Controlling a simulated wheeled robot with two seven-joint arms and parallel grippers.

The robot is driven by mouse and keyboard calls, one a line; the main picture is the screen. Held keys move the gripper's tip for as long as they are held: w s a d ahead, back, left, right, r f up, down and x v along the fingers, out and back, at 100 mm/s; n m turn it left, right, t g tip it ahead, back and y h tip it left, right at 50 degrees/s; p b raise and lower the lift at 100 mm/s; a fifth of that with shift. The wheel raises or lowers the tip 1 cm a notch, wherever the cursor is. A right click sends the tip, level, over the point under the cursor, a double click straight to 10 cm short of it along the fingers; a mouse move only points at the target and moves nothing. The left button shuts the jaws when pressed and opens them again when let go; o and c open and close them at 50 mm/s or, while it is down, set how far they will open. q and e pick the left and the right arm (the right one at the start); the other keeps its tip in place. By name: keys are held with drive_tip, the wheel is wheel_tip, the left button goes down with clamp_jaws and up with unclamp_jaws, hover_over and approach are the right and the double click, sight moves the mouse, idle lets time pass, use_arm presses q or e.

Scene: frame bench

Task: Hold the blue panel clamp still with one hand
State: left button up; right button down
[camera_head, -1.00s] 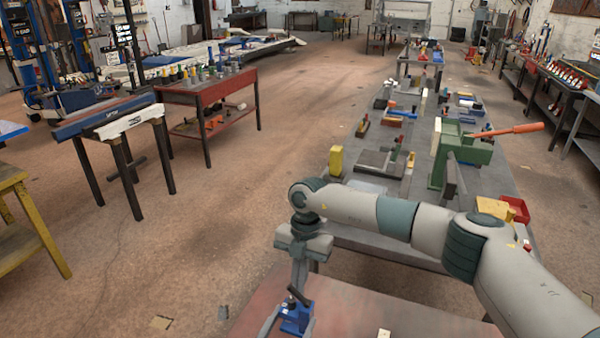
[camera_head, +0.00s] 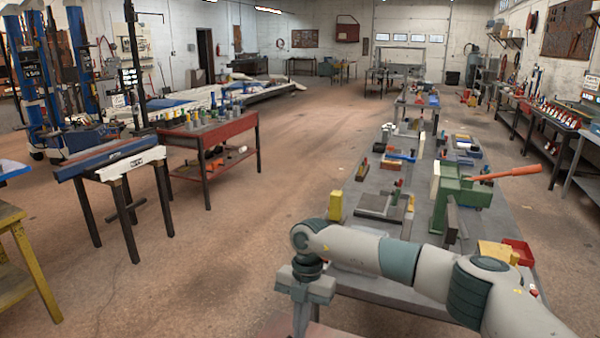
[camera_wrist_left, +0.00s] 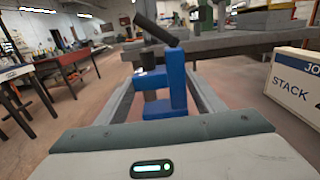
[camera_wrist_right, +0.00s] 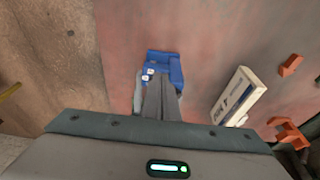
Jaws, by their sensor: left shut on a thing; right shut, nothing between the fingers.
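The blue panel clamp (camera_wrist_left: 174,90) stands between the two fingers of my left gripper (camera_wrist_left: 162,82), which is shut on it. A dark bar handle (camera_wrist_left: 155,31) tilts across its top. In the right wrist view the clamp (camera_wrist_right: 165,66) is on or just above a reddish tabletop (camera_wrist_right: 215,40). My right gripper (camera_wrist_right: 160,88) is shut and empty, its fingertips overlapping the clamp's near side in that view. I cannot tell whether they touch it. In the head view my right arm reaches down at the bottom centre, and its fingertips and the clamp are out of frame.
A cream block with lettering (camera_wrist_right: 238,95) lies right of the clamp; it also shows in the left wrist view (camera_wrist_left: 296,84). Orange pieces (camera_wrist_right: 288,132) lie farther right. A long grey bench (camera_head: 400,240) with tools and a green vise (camera_head: 460,192) stands ahead.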

drive_tip(key=shift+s+v, duration=0.25)
drive_tip(key=shift+v, duration=0.9)
drive_tip(key=shift+s+v, duration=0.25)
drive_tip(key=shift+v, duration=0.9)
drive_tip(key=shift+a+r, duration=0.1)
drive_tip(key=shift+a, duration=0.1)
use_arm(q)
drive_tip(key=o, duration=1.4)
drive_tip(key=shift+o, duration=0.2)
drive_tip(key=shift+s, duration=0.2)
drive_tip(key=v, duration=1.1)
drive_tip(key=shift+f, duration=0.1)
drive_tip(key=shift+s+a, duration=0.15)
drive_tip(key=shift+s, duration=0.15)
use_arm(e)
drive_tip(key=shift+r, duration=0.1)
